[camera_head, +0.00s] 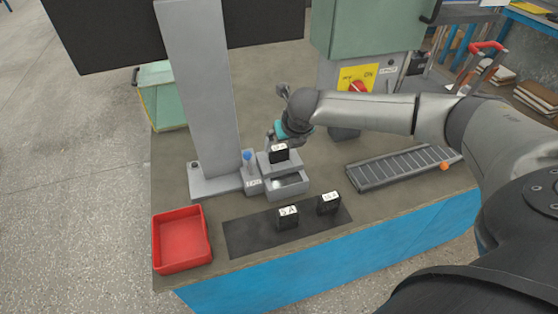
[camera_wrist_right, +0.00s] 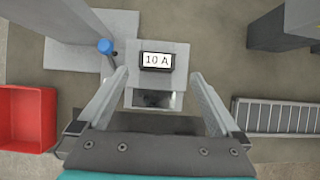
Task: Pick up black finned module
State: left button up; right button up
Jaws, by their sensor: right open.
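A black module (camera_head: 279,153) with a white top label sits on a grey fixture (camera_head: 286,183). In the right wrist view the module (camera_wrist_right: 157,62) reads "10 A". Two more black modules stand on a dark mat (camera_head: 240,240): one labelled "5 A" (camera_head: 287,218), and one (camera_head: 328,203) whose label is too small to read surely. Fins cannot be made out on any. My right gripper (camera_head: 271,138) is open and empty above the fixture; in its wrist view the fingers (camera_wrist_right: 160,74) spread either side of the 10 A module, apart from it. My left gripper is not in view.
A grey column with a blue knob (camera_head: 247,155) stands left of the fixture. A red tray (camera_head: 181,241) is at the front left. A grey roller track (camera_head: 403,168) lies right, with an orange ball (camera_head: 444,166). A green cabinet (camera_head: 368,28) stands behind.

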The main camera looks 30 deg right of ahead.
aim_at(279, 147)
jog(key=shift+w+a+b+x, duration=0.15)
jog(key=shift+b+x, duration=0.45)
jog(key=shift+x, duration=0.95)
jog(key=shift+w+a+b+x, duration=0.15)
jog(key=shift+b+x, duration=0.4)
jog(key=shift+x, duration=1.05)
jog(key=shift+d+r, duration=0.1)
jog(key=shift+r, duration=0.05)
jog(key=c, duration=1.5)
grip_shut()
jog(key=shift+r, duration=0.15)
